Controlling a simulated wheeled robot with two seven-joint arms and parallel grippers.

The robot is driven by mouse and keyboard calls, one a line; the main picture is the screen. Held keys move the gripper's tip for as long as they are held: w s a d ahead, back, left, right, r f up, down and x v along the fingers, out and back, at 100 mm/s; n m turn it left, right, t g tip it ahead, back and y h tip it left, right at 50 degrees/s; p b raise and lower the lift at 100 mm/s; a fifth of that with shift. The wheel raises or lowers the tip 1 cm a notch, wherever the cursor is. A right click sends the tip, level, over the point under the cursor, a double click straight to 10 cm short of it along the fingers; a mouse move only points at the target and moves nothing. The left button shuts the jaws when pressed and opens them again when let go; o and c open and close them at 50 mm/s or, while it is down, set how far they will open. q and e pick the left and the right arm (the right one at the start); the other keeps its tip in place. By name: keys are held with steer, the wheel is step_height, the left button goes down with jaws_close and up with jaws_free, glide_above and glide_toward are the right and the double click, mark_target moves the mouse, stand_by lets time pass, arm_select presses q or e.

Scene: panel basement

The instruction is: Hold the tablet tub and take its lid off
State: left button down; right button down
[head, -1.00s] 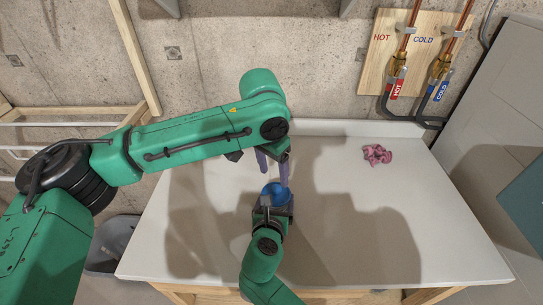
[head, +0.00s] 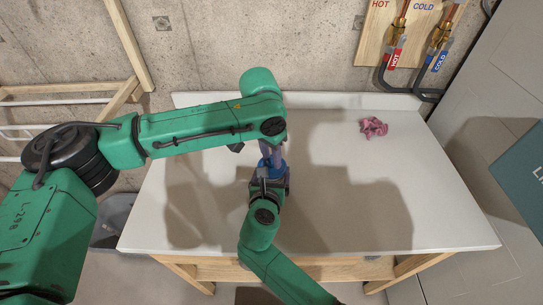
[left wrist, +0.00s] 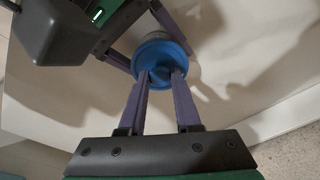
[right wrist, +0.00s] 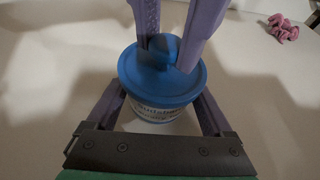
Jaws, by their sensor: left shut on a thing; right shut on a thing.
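The tablet tub (right wrist: 160,112) is a pale round tub with a printed label, upright on the table. Its blue lid (right wrist: 165,82) sits on top and has a raised grip in the middle; it also shows in the head view (head: 265,174) and the left wrist view (left wrist: 160,52). My right gripper (right wrist: 162,100) is shut on the tub's body, one finger on each side below the lid. My left gripper (left wrist: 161,76) reaches down from above, its purple fingers shut on the lid's raised grip. I see no gap between lid and tub.
The white table (head: 330,215) is mostly clear around the tub. Behind is a concrete wall with hot and cold pipes (head: 410,50). A grey bin (head: 112,220) stands on the floor at left.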

mark_target(271, 161)
arm_select(q)
steer(key=shift+r, duration=0.25)
stand_by(0.4)
steer(key=shift+r, duration=0.9)
steer(key=shift+r, duration=2)
arm_select(e)
jaws_free()
